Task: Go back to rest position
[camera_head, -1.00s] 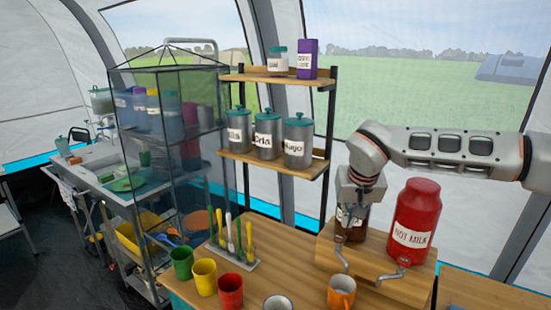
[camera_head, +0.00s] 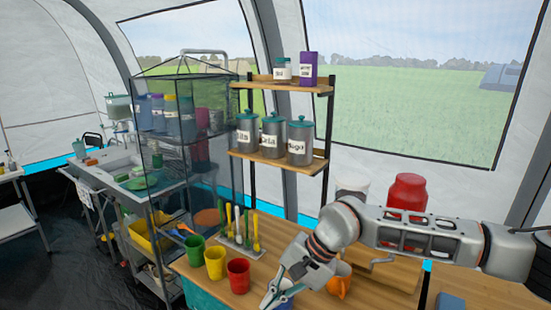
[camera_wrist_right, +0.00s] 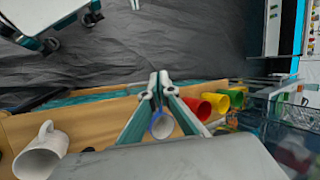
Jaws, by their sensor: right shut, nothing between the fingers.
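My right gripper (camera_head: 268,300) is shut and empty, low over the wooden counter (camera_head: 205,280) near the bottom edge of the head view. In the right wrist view its fingertips (camera_wrist_right: 159,77) meet, and a blue-rimmed cup (camera_wrist_right: 162,126) shows past the fingers. An orange mug (camera_head: 338,286) is partly hidden by my right arm. My left gripper is in neither current view.
Green (camera_head: 194,257), yellow (camera_head: 215,262) and red (camera_head: 237,276) cups stand left of my right gripper. A red hot-milk container (camera_head: 407,192) is behind my right forearm. A white mug (camera_wrist_right: 42,152) sits at left in the wrist view. A shelf (camera_head: 280,162) holds labelled jars.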

